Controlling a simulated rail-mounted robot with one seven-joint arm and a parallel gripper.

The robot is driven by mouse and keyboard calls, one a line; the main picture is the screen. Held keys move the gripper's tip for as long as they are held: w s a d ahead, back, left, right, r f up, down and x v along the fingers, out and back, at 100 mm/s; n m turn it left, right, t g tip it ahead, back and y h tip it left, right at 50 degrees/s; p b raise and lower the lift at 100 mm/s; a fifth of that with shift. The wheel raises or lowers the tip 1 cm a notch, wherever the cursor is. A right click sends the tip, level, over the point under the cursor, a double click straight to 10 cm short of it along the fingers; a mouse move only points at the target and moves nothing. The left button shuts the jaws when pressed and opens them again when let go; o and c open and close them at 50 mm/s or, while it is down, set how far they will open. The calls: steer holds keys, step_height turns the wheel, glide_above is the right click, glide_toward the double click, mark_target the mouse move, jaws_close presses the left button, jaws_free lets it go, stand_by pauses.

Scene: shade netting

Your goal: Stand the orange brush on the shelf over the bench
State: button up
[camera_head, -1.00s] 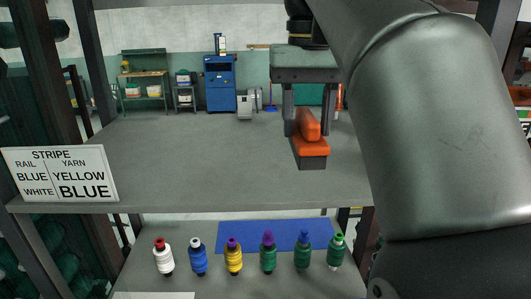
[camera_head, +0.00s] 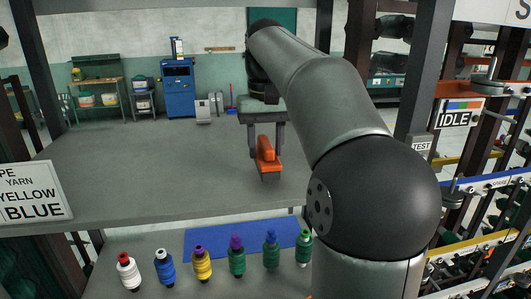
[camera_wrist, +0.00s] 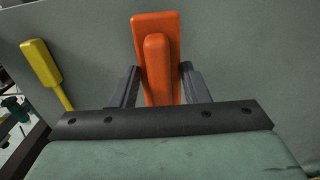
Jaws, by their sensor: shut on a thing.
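The orange brush (camera_head: 264,150) is between the fingers of my gripper (camera_head: 266,143), over the right part of the grey shelf (camera_head: 150,165). In the wrist view the brush (camera_wrist: 151,30) shows an orange block with a raised orange handle, and my gripper (camera_wrist: 157,85) is shut on it, one dark finger on each side. In the head view the brush's dark underside is low and close to the shelf top; I cannot tell whether it touches. The bench (camera_head: 110,270) is below the shelf.
Several yarn spools (camera_head: 202,265) stand in a row on the bench, near a blue mat (camera_head: 240,238). A yellow paddle-shaped object (camera_wrist: 42,65) shows at left in the wrist view. A lettered sign (camera_head: 30,192) stands at the shelf's left front. Dark posts flank the shelf; its middle is clear.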

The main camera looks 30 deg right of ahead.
mark_target(266, 142)
steer(key=shift+f, duration=1.3)
steer(key=o, duration=0.9)
steer(key=shift+s+r, duration=0.1)
steer(key=shift+r, duration=3.7)
